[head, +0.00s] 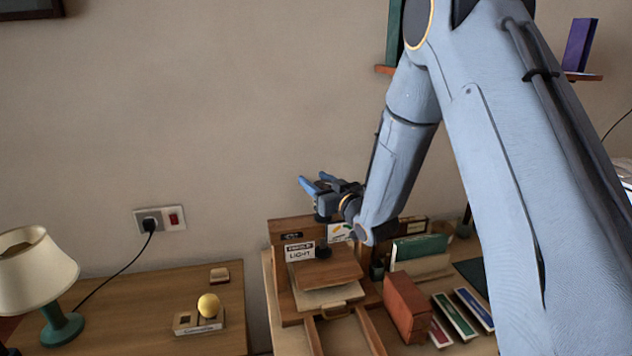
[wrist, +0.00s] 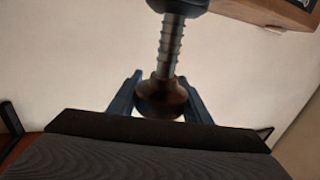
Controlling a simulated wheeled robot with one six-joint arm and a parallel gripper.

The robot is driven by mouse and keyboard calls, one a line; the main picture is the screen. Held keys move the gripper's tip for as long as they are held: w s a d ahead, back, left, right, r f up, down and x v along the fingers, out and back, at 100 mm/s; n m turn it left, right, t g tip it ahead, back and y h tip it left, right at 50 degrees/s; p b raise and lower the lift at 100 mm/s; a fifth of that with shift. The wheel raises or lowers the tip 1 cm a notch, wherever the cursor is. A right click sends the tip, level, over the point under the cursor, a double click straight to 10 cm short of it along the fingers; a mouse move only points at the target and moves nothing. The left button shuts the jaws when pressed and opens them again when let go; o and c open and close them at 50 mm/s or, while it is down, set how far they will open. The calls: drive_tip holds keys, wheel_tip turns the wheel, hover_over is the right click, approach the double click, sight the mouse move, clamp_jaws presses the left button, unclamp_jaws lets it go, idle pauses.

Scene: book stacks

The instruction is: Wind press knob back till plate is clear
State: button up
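The wooden press (head: 278,272) stands on the right-hand table in the head view. Its plate (head: 338,272) is a brown board above a pale stack. In the wrist view, the dark round press knob (wrist: 161,98) sits between my gripper's fingers (wrist: 160,92), at the end of a metal threaded screw (wrist: 169,45). Its sides come up to both fingers; whether they press on it is not clear.
A "LIGHT" sign (head: 300,252) is at the press. A wall socket (head: 160,218) is behind.

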drive_tip(key=shift+c, duration=1.4)
drive_tip(key=shift+s+a+n+g+y+b, duration=0.2)
drive_tip(key=shift+n+g+y+b, duration=0.35)
drive_tip(key=shift+n+g+y, duration=0.4)
drive_tip(key=shift+s+a+n+g+y+b, duration=0.15)
drive_tip(key=shift+a+n+g+y+b, duration=0.1)
drive_tip(key=shift+n+g+y+b, duration=0.6)
drive_tip(key=shift+s+a+n+g+y+b, duration=0.25)
drive_tip(key=shift+n+g+y, duration=0.45)
drive_tip(key=shift+y, duration=0.5)
drive_tip(key=o, duration=1.1)
drive_tip(key=shift+c, duration=0.2)
drive_tip(key=b+v, duration=0.2)
drive_tip(key=v, duration=0.5)
drive_tip(key=shift+s+d, duration=0.2)
drive_tip(key=shift+d, duration=0.15)
